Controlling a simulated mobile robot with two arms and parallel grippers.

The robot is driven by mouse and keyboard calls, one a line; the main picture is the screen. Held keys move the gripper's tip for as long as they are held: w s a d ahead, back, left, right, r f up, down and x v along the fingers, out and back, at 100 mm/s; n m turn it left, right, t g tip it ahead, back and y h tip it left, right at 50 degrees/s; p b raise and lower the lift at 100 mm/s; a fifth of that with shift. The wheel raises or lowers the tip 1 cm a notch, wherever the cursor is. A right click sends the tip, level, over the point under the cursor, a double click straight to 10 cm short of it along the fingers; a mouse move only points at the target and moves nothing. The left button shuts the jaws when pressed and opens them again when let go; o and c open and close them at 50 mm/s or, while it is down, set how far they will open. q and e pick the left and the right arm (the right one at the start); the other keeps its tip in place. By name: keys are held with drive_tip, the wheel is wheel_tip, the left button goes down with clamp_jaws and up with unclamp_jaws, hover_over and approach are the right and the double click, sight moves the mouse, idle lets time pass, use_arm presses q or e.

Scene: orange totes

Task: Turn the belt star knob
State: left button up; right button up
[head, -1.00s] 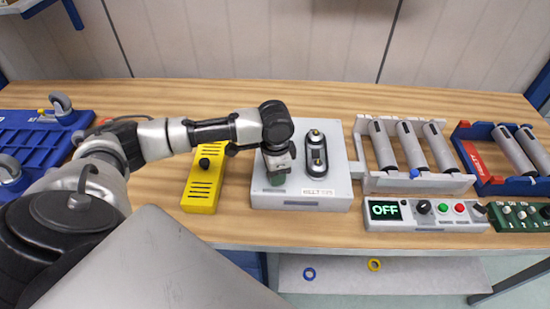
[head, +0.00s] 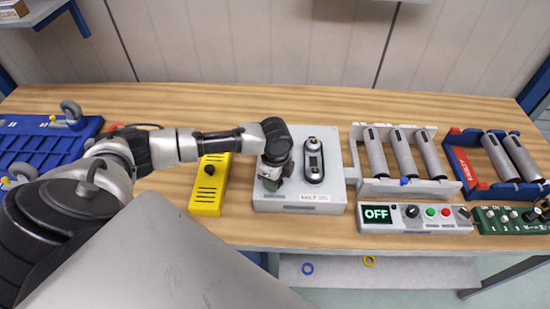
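The belt unit is a light grey box (head: 335,195) on the wooden bench in the head view. A black-edged belt loop with two round pulleys (head: 313,160) lies on its top right. My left gripper (head: 270,184) points down over the left part of the box top, left of the belt loop. A dark green piece shows at its tip, partly covered by the gripper; I cannot tell if the fingers are shut on it. No star knob shows clearly; the gripper hides that part of the box. My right gripper is not in view.
A yellow block (head: 208,198) stands left of the box. To the right are a grey rack with rollers (head: 375,187), a control panel reading OFF (head: 435,227), a blue and red rack (head: 465,178) and a green switch board (head: 484,226). A blue pallet (head: 35,150) lies at left.

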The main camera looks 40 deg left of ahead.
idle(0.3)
use_arm(q)
drive_tip(key=o, duration=0.9)
drive_tip(key=shift+r, duration=0.1)
wheel_tip(320, 180, up, 11)
drive_tip(key=shift+f+b, duration=0.1)
drive_tip(key=shift+b, duration=0.9)
drive_tip(key=shift+f, duration=0.1)
